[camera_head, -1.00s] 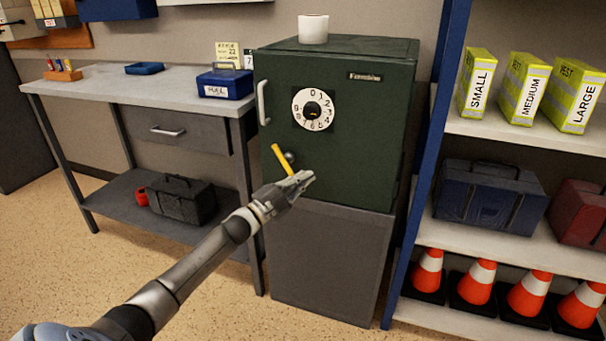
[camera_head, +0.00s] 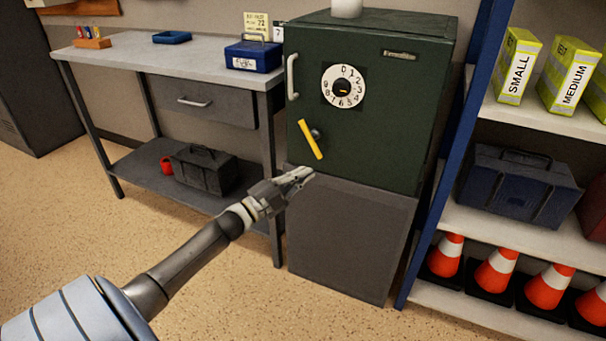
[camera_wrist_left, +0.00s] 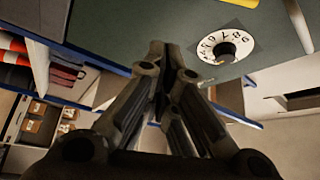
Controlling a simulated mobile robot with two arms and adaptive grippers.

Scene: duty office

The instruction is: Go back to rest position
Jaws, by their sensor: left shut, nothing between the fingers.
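My left gripper (camera_head: 304,174) is shut and empty. In the head view it shows in front of the top of the grey stand, just below the green safe (camera_head: 380,150). The safe has a white dial (camera_head: 343,86), a silver handle (camera_head: 292,76) and a tilted yellow lever (camera_head: 311,140). The safe door looks closed. In the left wrist view the fingers (camera_wrist_left: 165,55) are together, and the dial (camera_wrist_left: 222,47) shows beyond them on the right. My right gripper shows in neither view.
A grey workbench (camera_head: 200,75) with a blue box (camera_head: 254,57) stands left of the safe. A shelf (camera_head: 500,228) with orange cones (camera_head: 497,268) stands on the right. Bare floor (camera_head: 80,230) lies at the left front.

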